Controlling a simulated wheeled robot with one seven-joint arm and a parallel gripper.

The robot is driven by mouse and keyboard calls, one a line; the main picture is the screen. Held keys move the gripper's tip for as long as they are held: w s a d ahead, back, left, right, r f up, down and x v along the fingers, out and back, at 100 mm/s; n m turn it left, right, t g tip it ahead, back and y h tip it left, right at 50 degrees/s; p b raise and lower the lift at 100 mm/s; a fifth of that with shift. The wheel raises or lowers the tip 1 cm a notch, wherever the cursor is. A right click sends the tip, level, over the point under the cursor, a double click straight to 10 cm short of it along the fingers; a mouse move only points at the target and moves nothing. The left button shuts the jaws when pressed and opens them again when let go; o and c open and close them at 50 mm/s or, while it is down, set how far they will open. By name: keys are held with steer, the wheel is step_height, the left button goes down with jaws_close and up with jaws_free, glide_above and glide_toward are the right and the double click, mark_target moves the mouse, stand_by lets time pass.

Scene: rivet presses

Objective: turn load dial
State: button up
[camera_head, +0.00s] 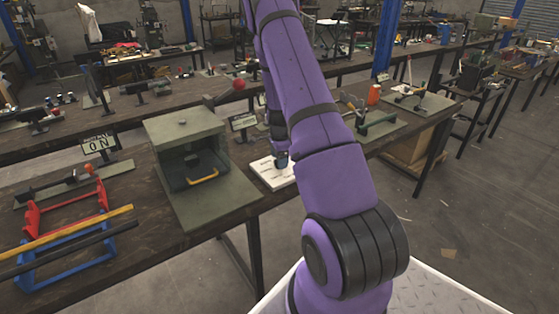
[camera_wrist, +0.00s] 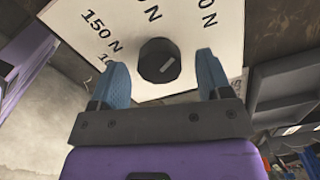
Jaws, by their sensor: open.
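The load dial is a round black knob (camera_wrist: 159,61) with a light pointer mark, set on a white plate (camera_wrist: 93,27) printed with values such as "150 N". In the wrist view the knob sits between and a little beyond the two blue fingers of my gripper (camera_wrist: 163,80). The fingers are spread apart, with a visible gap on each side of the knob. In the head view the white plate (camera_head: 264,174) lies on the workbench, and my gripper (camera_head: 281,162) is over it. My arm hides part of the plate there, and the knob cannot be made out.
A green-grey press box (camera_head: 185,130) with a yellow handle stands left of the plate. A small sign (camera_head: 243,122) stands behind it. Red and blue frames (camera_head: 65,215) lie at the bench's left end.

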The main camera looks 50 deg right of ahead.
steer(key=shift+f, duration=0.45)
steer(key=c, duration=0.9)
steer(key=shift+c, duration=0.2)
